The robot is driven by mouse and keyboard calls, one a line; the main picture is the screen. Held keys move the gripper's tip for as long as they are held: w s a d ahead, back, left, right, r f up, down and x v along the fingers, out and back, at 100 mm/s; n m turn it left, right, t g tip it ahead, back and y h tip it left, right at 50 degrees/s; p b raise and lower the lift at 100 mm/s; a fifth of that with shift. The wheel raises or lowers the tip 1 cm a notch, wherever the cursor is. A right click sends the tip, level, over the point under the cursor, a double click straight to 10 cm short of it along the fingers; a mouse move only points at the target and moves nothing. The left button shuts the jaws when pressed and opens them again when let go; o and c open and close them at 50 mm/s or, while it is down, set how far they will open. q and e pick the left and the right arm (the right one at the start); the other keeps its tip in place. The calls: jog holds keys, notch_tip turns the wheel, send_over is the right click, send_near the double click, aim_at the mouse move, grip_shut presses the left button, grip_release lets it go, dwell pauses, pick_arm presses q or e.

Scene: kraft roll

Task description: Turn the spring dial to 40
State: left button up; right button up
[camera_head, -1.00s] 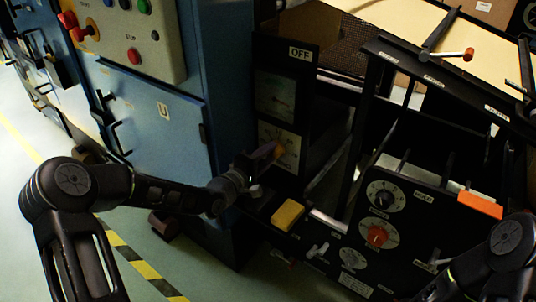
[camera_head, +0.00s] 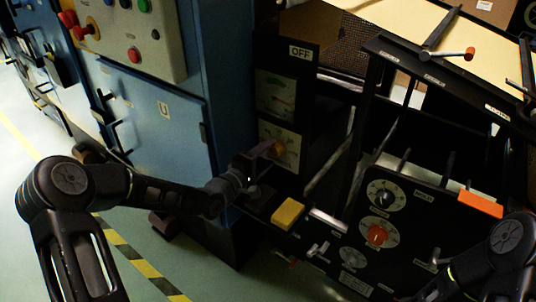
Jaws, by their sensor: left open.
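The gripper partly hides the dial's left side. My right arm shows at the lower right, but its gripper is out of view.
A yellow block (camera_head: 288,213) lies on the dark ledge below my left gripper. A second panel holds a black knob (camera_head: 384,197), a red knob (camera_head: 377,235) and an orange block (camera_head: 481,204). A blue cabinet (camera_head: 160,125) stands close at left.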

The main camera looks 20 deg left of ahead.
pick_arm(q)
jog(key=p+v, duration=0.1)
jog(key=v, duration=0.6)
jog(key=shift+s, duration=0.1)
